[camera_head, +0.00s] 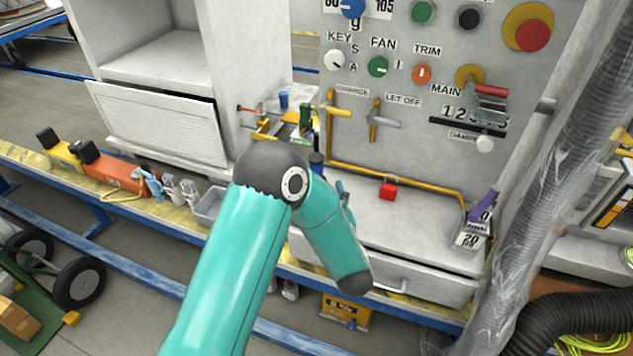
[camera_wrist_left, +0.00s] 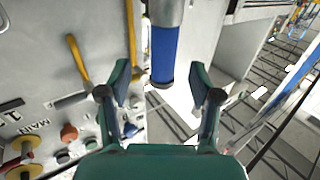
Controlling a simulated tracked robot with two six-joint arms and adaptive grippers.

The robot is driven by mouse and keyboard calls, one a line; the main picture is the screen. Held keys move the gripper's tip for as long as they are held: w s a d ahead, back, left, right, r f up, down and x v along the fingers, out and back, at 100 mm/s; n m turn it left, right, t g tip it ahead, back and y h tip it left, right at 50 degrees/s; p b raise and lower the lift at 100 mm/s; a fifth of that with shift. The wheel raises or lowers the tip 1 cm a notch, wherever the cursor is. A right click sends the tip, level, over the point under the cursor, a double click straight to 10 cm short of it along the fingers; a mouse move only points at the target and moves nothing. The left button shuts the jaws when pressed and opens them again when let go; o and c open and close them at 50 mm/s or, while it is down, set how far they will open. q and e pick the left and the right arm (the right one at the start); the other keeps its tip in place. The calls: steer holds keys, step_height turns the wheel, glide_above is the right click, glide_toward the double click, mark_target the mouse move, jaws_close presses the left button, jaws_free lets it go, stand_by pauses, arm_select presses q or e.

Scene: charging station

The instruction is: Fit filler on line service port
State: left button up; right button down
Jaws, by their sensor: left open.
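A dark blue cylinder with a grey metal upper part (camera_wrist_left: 164,55) shows in the left wrist view, ahead of my left gripper (camera_wrist_left: 161,76). Its blue end appears between the two open fingertips, which do not close on it. Whether it is the filler or the port I cannot tell. In the head view, a small blue piece (camera_head: 316,158) shows just behind my teal left arm, which hides most of the gripper. My right gripper is out of view.
The grey panel has knobs, buttons and a main switch (camera_head: 487,90). A purple-handled item (camera_head: 484,205) stands at the bench's right. An orange case (camera_head: 115,171) and a grey tray (camera_head: 208,205) lie along the left ledge. A transparent sheet (camera_head: 560,150) hangs at right.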

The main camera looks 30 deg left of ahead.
arm_select(q)
steer(key=shift+p+x, duration=0.65)
steer(key=shift+x, duration=2.85)
steer(key=shift+s+a+f, duration=0.15)
steer(key=shift+s, duration=0.05)
jaws_close()
